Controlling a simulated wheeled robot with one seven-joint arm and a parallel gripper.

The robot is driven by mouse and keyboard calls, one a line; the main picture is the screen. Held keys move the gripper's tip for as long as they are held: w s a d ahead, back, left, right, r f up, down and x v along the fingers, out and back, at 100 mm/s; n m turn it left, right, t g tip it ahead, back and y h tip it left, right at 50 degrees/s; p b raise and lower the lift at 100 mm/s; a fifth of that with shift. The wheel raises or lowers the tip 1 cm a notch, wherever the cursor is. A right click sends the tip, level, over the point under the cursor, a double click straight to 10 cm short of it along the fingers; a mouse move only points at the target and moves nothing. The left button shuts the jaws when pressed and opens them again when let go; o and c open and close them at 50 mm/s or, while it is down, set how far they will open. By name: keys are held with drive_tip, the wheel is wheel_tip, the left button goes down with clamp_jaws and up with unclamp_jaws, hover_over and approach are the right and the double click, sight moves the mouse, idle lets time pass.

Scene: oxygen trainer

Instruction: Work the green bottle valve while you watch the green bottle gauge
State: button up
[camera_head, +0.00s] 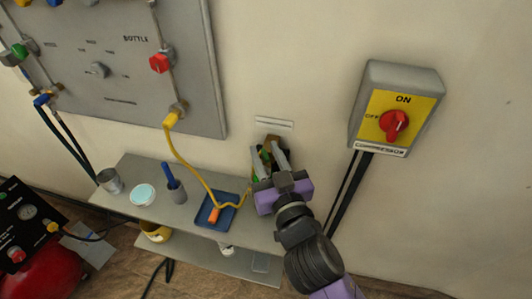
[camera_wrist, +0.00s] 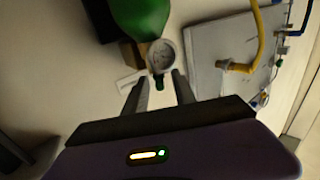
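In the wrist view the green bottle (camera_wrist: 140,14) shows at the top, cut off by the frame edge. The round, pale-faced green bottle gauge (camera_wrist: 162,52) is beside it, its needle too small to read. A small dark green part (camera_wrist: 159,83), seemingly the green bottle valve, sits just below the gauge, between my fingertips. My gripper (camera_wrist: 160,80) is open around that part, and I cannot tell whether either finger touches it. In the head view my gripper (camera_head: 267,150) is at the wall above the shelf's right end and hides most of the bottle.
A grey panel (camera_head: 120,85) with a yellow hose (camera_head: 183,158) stands to the left. The grey shelf (camera_head: 135,168) below holds a can, a blue tray (camera_head: 207,224) and a blue-handled tool. A compressor switch box (camera_head: 432,90) is on the wall at right.

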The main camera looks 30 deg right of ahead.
sight(268, 161)
drive_tip(key=shift+s, duration=0.1)
drive_tip(key=s+b, duration=0.1)
drive_tip(key=s, duration=0.3)
drive_tip(key=s+a+b, duration=0.1)
drive_tip(key=s, duration=0.1)
drive_tip(key=shift+s+f+b, duration=0.15)
drive_tip(key=shift+s+b, duration=0.15)
drive_tip(key=shift+s, duration=0.05)
drive_tip(key=shift+s+a, duration=0.15)
drive_tip(key=shift+s, duration=0.25)
idle(0.4)
